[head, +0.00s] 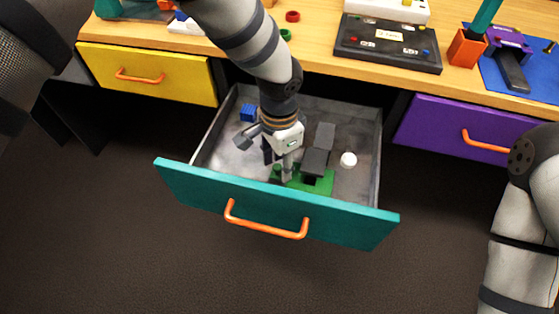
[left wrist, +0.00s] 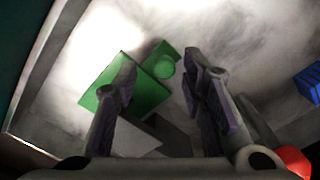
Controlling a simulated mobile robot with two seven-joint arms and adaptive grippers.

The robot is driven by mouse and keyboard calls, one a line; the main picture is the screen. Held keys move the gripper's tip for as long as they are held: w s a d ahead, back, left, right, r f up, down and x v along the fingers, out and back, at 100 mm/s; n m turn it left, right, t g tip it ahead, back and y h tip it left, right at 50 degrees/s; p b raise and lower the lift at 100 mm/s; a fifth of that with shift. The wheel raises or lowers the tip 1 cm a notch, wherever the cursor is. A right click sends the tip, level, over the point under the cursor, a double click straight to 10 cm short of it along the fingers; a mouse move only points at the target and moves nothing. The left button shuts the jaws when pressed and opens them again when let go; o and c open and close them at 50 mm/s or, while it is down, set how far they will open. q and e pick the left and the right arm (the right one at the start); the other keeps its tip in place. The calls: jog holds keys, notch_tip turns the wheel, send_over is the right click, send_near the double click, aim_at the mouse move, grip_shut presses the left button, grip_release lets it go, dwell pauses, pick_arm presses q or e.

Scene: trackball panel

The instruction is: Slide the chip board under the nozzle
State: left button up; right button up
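A green board (head: 317,186), which seems to be the chip board, lies in the open teal drawer near its front wall. It also shows in the left wrist view (left wrist: 145,93), with a round green knob (left wrist: 164,67) on a narrow tab. My left gripper (head: 279,166) reaches down into the drawer over the board. In the left wrist view its fingers (left wrist: 163,78) are apart, with the knob showing between the tips and nothing clamped. A dark grey stepped piece (head: 318,150) stands beside the board; I cannot tell whether it is the nozzle. My right gripper is out of view.
The drawer's teal front (head: 270,212) and grey side walls surround the gripper. A blue block (head: 248,113) and a white ball (head: 348,159) lie inside. A red round thing (left wrist: 294,160) shows in the left wrist view. The desk top (head: 320,50) holds several devices.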

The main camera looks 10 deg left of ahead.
pick_arm(q)
notch_tip(320, 180, up, 12)
jog(key=shift+f, duration=0.1)
dwell(0.5)
